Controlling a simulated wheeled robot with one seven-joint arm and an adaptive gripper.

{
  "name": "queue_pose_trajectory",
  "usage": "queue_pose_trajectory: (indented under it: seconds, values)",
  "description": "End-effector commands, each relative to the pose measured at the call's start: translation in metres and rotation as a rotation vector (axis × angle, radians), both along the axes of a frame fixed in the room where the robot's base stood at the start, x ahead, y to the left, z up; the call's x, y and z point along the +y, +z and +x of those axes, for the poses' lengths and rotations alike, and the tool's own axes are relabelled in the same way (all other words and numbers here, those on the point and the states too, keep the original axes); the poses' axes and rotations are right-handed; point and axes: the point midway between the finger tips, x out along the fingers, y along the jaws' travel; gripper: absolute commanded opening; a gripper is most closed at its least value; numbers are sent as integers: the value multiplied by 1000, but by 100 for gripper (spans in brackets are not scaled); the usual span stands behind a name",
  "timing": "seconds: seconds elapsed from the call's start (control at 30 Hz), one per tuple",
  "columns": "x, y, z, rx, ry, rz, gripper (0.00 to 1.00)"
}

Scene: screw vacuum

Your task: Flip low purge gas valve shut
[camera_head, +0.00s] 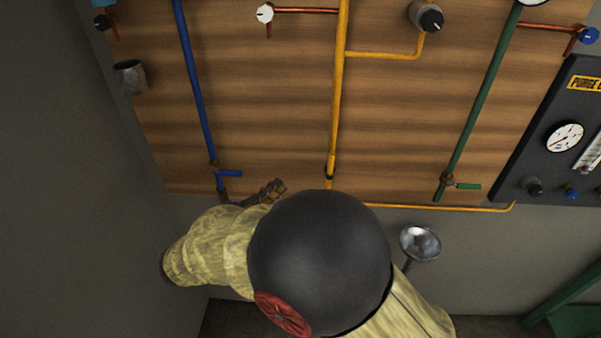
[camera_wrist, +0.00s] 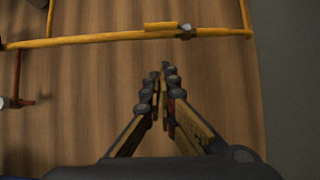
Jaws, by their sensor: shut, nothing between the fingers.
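The yellow pipe (camera_head: 340,95) runs down the wooden panel and carries a small valve near its lower end. In the wrist view, the valve has a metal body (camera_wrist: 185,32) and a yellow handle (camera_wrist: 160,26) lying along the pipe. In the head view, this valve (camera_head: 329,173) is small and its handle is hard to make out. No label naming the valve is readable. My gripper (camera_head: 279,186) is left of the yellow valve in the head view. In the wrist view, my gripper (camera_wrist: 164,70) is shut and empty, its fingertips below the yellow pipe and apart from it.
A blue-handled valve (camera_head: 229,173) is close to my gripper on the left. A green-handled valve (camera_head: 466,186) is farther right. A dark purge panel (camera_head: 555,100) with a gauge is at the right. Grey wall (camera_wrist: 288,60) lies beyond the wooden panel's edge.

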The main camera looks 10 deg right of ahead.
Motion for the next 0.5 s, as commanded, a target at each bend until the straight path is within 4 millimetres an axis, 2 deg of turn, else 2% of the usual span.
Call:
queue_pose_trajectory:
  seconds: [0.17,0.5]
  values:
    - [-20,0,14,0,-5,0,0]
    - [-72,-1,55,1,-5,-1,0]
